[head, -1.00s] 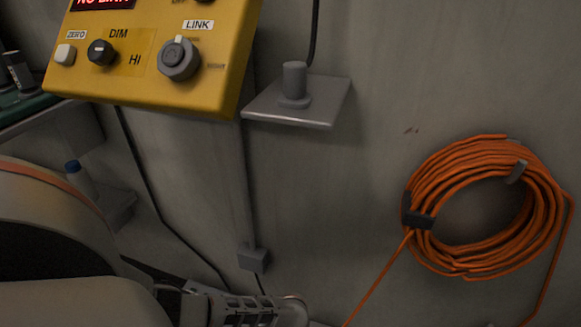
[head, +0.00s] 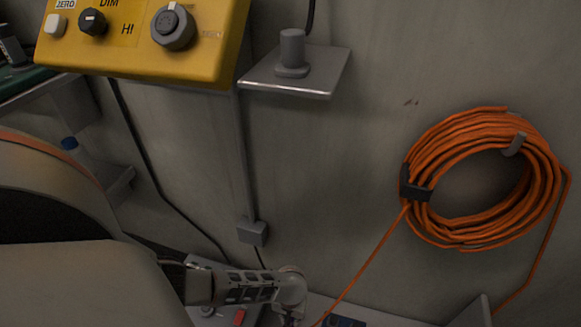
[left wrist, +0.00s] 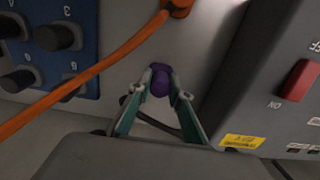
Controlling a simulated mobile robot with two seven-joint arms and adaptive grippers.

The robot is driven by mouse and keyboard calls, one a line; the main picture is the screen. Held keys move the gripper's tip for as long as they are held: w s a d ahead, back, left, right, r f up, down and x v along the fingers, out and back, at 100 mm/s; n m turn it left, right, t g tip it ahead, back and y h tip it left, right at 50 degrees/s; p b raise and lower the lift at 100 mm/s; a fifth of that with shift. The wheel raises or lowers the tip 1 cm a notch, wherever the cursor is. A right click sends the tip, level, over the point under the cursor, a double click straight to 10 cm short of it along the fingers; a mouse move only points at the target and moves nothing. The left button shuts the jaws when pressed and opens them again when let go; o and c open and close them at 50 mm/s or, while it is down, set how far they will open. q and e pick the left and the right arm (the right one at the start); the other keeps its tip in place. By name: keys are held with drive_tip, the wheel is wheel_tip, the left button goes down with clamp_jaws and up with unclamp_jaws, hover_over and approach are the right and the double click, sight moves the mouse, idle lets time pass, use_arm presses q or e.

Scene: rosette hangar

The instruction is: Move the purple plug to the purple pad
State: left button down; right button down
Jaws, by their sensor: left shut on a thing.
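The purple plug (left wrist: 160,82) shows in the left wrist view, between the fingertips of my left gripper (left wrist: 160,88). The gripper is shut on it, with one green-grey finger on each side. A pale grey panel surface lies behind the plug; I cannot tell whether the plug touches it. In the head view my left arm reaches down to the bottom edge, where the gripper is largely cut off and the plug cannot be made out. I see no purple pad in either view. My right gripper is not in view.
An orange cable (left wrist: 95,75) crosses beside the gripper to an orange connector (left wrist: 179,6). A blue panel (left wrist: 85,15) with black knobs is left; a grey box with a red switch (left wrist: 299,80) is right. An orange coil (head: 440,225) hangs on the wall, below a grey shelf (head: 325,80).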

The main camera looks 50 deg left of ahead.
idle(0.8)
use_arm(q)
drive_tip(key=c, duration=1.8)
unclamp_jaws()
drive_tip(key=shift+o, duration=0.2)
wheel_tip(320, 180, up, 12)
drive_tip(key=shift+d, duration=0.1)
